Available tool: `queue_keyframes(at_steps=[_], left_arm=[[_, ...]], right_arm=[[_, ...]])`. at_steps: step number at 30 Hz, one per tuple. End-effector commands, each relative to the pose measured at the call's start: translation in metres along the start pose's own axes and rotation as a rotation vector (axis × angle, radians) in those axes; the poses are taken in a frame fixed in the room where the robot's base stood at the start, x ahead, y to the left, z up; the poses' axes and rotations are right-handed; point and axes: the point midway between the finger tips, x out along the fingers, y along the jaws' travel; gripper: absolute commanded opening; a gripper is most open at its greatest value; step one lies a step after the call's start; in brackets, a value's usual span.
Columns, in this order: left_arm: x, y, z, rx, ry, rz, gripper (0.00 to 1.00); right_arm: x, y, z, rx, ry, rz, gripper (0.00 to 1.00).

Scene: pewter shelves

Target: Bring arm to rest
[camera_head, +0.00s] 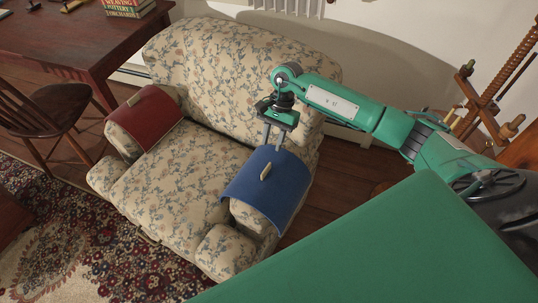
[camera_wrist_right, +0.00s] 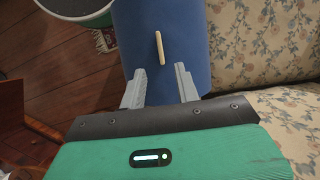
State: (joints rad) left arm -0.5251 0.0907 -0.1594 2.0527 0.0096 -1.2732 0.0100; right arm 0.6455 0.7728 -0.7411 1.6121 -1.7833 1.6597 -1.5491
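My right gripper (camera_head: 273,136) is above the near end of the sofa, over the back edge of the blue cover on its arm. In the right wrist view the gripper (camera_wrist_right: 160,79) has its two fingers apart with nothing between them. A small pale wooden piece (camera_head: 266,171) lies on the blue cover (camera_head: 285,187); in the wrist view it shows just beyond the fingertips (camera_wrist_right: 159,48), apart from them. My right arm (camera_head: 370,116) reaches in from the right. My left gripper does not show.
The floral sofa (camera_head: 213,65) has a red cover (camera_head: 160,120) with a similar pale piece (camera_head: 134,99) on its other arm. A dark wooden table (camera_head: 60,38) and chair (camera_head: 40,102) stand at left. A wooden frame with screws (camera_head: 490,95) stands at right. A patterned rug (camera_head: 85,245) covers the floor at lower left.

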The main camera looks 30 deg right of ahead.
Motion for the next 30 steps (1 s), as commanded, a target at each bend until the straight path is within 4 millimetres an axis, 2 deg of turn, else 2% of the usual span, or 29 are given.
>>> queue_keyframes(at_steps=[3, 9, 16, 19, 23, 27, 30], left_arm=[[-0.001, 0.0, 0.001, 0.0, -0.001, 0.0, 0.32], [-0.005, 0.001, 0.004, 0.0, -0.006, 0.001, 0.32], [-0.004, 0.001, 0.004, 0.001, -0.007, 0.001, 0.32], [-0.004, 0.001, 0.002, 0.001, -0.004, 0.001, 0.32], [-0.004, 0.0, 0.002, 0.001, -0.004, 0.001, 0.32], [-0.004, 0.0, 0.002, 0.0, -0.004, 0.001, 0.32], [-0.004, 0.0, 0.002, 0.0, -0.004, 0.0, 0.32]], right_arm=[[-0.023, 0.0, -0.001, 0.0, 0.002, -0.001, 0.32], [-0.043, 0.0, 0.0, 0.001, 0.0, 0.0, 0.32], [-0.046, 0.0, 0.001, 0.001, -0.003, -0.001, 0.32], [-0.04, -0.005, 0.009, 0.003, -0.03, -0.028, 0.32], [-0.023, -0.024, 0.043, 0.028, -0.143, -0.129, 0.32], [-0.009, -0.051, 0.098, 0.103, -0.353, -0.29, 0.32], [-0.009, -0.068, 0.137, 0.183, -0.523, -0.394, 0.32]])
